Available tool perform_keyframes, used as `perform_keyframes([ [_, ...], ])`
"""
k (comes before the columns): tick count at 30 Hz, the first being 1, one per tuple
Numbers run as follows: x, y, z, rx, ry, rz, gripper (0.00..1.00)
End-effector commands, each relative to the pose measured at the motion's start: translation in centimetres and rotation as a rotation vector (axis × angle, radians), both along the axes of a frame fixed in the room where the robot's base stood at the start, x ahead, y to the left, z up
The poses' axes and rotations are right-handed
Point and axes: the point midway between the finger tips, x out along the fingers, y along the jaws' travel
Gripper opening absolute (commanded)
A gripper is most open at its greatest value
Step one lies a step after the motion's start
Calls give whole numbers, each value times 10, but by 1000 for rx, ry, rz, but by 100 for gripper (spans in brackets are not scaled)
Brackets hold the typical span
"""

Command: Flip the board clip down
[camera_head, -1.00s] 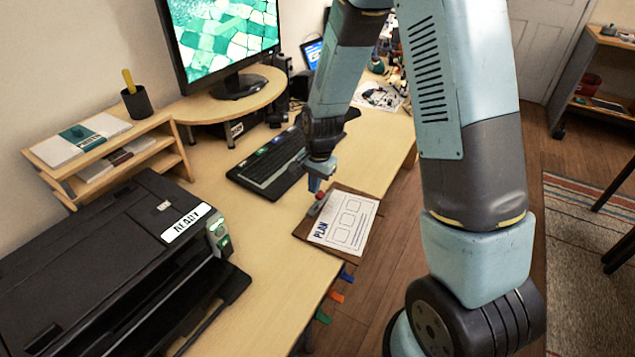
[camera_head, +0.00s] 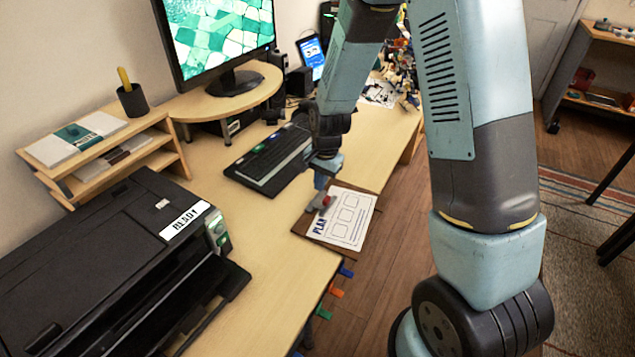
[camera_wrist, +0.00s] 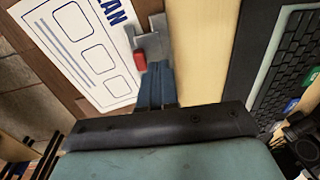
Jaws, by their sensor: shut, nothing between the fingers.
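The brown clipboard (camera_head: 345,250) lies at the table's right edge with a white sheet marked PLAN (camera_head: 352,218) on it. Its grey clip with a red tab (camera_head: 327,201) is at the sheet's left end. In the wrist view the grey clip (camera_wrist: 155,38) and red tab (camera_wrist: 140,61) lie just beyond my fingertips. My gripper (camera_head: 319,186) points down at the clip, its blue fingers (camera_wrist: 157,68) shut and empty. The fingertips are very close to the clip's near end; I cannot tell whether they touch it, nor how far the clip is tilted.
A black keyboard (camera_head: 272,158) lies left of the board. A black printer (camera_head: 110,260) stands at the front left. A monitor (camera_head: 215,45) stands on a raised shelf behind. Small coloured tabs (camera_head: 336,292) stick out along the table edge. Bare table (camera_head: 265,235) lies between printer and board.

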Motion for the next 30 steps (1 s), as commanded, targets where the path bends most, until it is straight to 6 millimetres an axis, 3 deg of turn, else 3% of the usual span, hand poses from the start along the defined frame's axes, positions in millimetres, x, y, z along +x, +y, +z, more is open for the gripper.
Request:
perform_keyframes([
  [23,0,1,17,0,-1,1,0],
  [30,2,0,45,2,-5,0,0],
])
